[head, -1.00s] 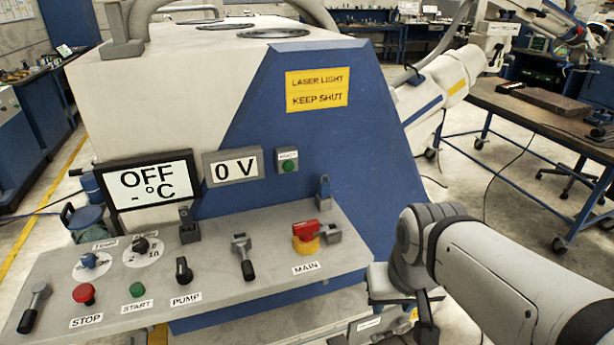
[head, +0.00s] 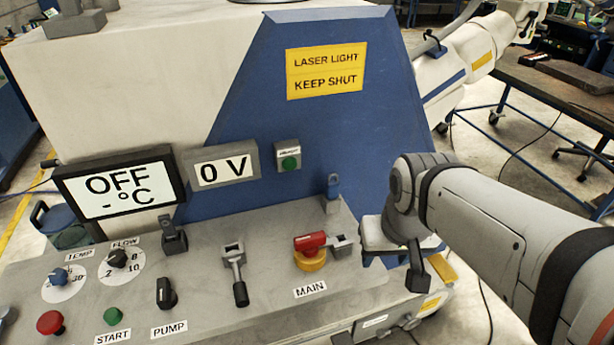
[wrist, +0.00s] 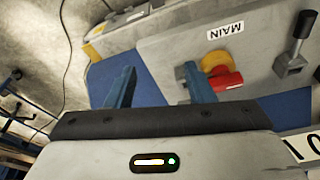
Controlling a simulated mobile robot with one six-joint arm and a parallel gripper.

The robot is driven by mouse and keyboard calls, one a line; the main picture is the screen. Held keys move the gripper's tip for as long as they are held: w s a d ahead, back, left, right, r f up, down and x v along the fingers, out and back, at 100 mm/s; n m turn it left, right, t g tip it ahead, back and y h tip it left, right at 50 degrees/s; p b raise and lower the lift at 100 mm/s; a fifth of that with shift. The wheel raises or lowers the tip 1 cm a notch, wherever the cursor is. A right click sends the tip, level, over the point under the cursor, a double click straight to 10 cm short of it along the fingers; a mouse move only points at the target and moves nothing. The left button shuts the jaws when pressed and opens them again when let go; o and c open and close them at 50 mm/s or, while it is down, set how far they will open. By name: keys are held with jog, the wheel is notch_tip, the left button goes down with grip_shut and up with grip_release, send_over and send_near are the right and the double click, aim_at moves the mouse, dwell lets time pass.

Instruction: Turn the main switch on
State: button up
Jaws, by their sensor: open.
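The main switch (head: 310,244) is a red handle on a round yellow base, above the MAIN label (head: 310,289) on the sloping grey panel. Its red handle lies roughly crosswise, with a grey bracket beside its right end. It also shows in the wrist view (wrist: 226,78), upside down and beyond the right finger. My gripper (wrist: 160,88) is open and empty, with both fingers apart and clear of the red handle. In the head view my gripper is at the panel's right end, right of the switch; its fingers are partly hidden there.
A grey lever (head: 236,274), a black PUMP knob (head: 166,293) and a green START button (head: 113,315) are left of the switch. An upright clip (head: 332,192) stands behind it. Displays (head: 119,188) read OFF and 0 V.

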aim_at(310, 237)
jog(key=o, duration=0.5)
jog(key=shift+n+g, duration=0.6)
jog(key=shift+n, duration=0.2)
jog(key=w+a, duration=0.1)
jog(key=w, duration=0.1)
jog(key=w+a, duration=0.4)
jog(key=shift+w+a+r, duration=0.1)
jog(key=shift+w+r, duration=0.05)
jog(key=shift+r, duration=0.15)
jog(key=shift+c, duration=0.2)
jog(key=o, duration=0.3)
jog(key=shift+n+g, duration=0.7)
jog(key=w+a, duration=0.1)
jog(key=a, duration=0.1)
jog(key=w+a, duration=0.2)
jog(key=w+a+f, duration=0.1)
jog(key=w+a, duration=0.1)
jog(key=shift+w+a+b, duration=0.1)
jog(key=shift+a+b, duration=0.2)
jog(key=shift+a, duration=0.05)
jog(key=shift+w+a+f, duration=0.15)
jog(key=shift+a, duration=0.1)
notch_tip(310, 237, down, 8)
jog(key=shift+r, duration=0.25)
jog(key=shift+c, duration=0.3)
jog(key=c, duration=1.3)
